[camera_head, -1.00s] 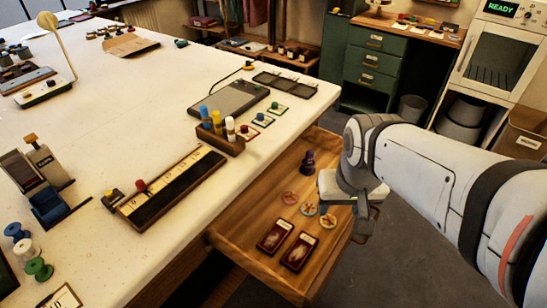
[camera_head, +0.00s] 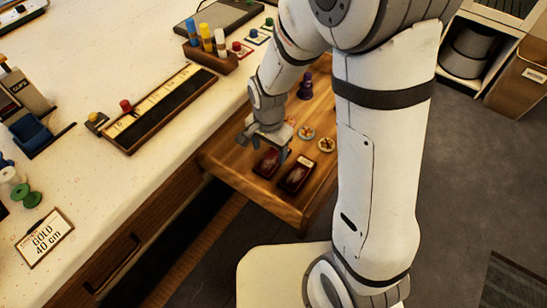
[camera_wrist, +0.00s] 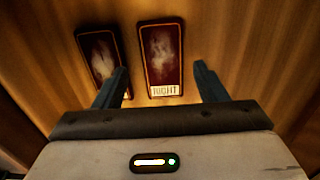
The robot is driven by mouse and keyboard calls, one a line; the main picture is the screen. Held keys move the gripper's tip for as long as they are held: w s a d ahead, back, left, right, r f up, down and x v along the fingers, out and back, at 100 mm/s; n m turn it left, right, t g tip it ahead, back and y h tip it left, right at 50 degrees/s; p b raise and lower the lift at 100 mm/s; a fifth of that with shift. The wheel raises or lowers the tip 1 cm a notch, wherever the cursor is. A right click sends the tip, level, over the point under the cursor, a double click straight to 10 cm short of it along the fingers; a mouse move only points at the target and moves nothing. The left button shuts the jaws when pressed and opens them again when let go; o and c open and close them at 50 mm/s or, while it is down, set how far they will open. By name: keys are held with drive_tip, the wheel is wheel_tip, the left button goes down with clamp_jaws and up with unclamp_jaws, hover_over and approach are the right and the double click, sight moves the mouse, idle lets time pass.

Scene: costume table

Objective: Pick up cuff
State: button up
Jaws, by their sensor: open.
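Two dark red cuffs with gold edges lie side by side in the open wooden drawer. In the head view, the left cuff (camera_head: 268,163) is partly covered by my gripper (camera_head: 266,140), and the right cuff (camera_head: 297,174) is clear. In the wrist view, my gripper (camera_wrist: 161,68) is open and points down at the cuffs. The cuff labelled RIGHT (camera_wrist: 160,55) lies between the lines of the two fingers. The other cuff (camera_wrist: 100,52) lies to the left, its lower end partly behind the left finger. Nothing is held.
The drawer (camera_head: 237,174) also holds round badges (camera_head: 326,145) and a purple spool-like piece (camera_head: 305,88) farther back. The white tabletop (camera_head: 115,185) borders the drawer on the left, with a ruler board (camera_head: 165,108) and a bottle rack (camera_head: 208,55) on it.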

sight(269, 162)
wheel_tip(269, 162, down, 6)
drive_tip(key=shift+w+r, duration=0.15)
drive_tip(key=shift+r, duration=0.05)
drive_tip(key=c, duration=0.8)
